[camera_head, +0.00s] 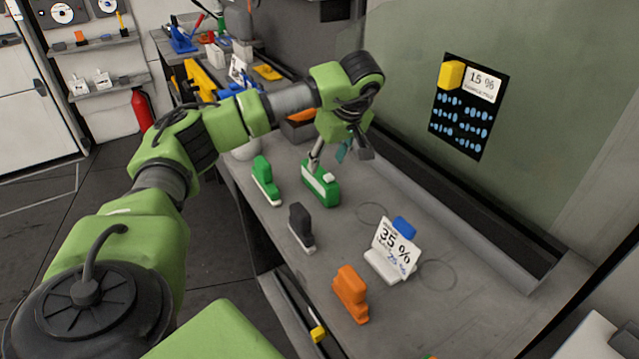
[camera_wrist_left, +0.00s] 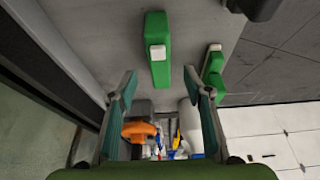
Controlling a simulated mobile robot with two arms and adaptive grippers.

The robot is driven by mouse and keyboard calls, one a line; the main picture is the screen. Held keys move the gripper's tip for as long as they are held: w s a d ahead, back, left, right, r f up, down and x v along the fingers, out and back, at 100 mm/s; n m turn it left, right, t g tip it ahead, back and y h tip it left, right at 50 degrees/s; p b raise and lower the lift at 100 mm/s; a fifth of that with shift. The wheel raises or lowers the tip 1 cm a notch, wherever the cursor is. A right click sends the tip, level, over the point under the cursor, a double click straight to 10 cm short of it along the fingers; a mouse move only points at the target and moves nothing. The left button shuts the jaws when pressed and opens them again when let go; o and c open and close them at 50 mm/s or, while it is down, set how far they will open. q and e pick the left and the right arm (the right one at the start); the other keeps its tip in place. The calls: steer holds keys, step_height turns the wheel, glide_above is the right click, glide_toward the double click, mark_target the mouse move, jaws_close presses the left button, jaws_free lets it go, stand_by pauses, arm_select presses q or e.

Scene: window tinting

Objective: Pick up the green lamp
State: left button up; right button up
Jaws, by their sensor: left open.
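Two green pieces with white parts stand on the grey bench, and I cannot tell for sure which is the lamp. One green piece (camera_head: 320,187) stands just below my left gripper (camera_head: 340,152) in the head view. The other green piece (camera_head: 264,182) stands to its left. In the left wrist view, one green piece (camera_wrist_left: 157,58) lies ahead of the left gripper (camera_wrist_left: 166,92), between the lines of its two spread fingers. The other (camera_wrist_left: 214,72) is at the right, partly behind a finger. The left gripper is open, with nothing between its fingers. My right gripper is not in view.
A dark grey piece (camera_head: 301,226), an orange piece (camera_head: 351,292) and a white "35 %" sign (camera_head: 393,250) stand nearer on the bench. A window panel (camera_head: 540,110) rises along the right. An orange item (camera_wrist_left: 139,131) and other clutter lie behind.

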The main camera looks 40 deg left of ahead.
mark_target(322, 174)
arm_select(q)
steer(key=x, duration=0.5)
steer(key=shift+a+f, duration=0.15)
steer(key=shift+p+x, duration=0.85)
steer(key=shift+x, duration=1.9)
jaws_close()
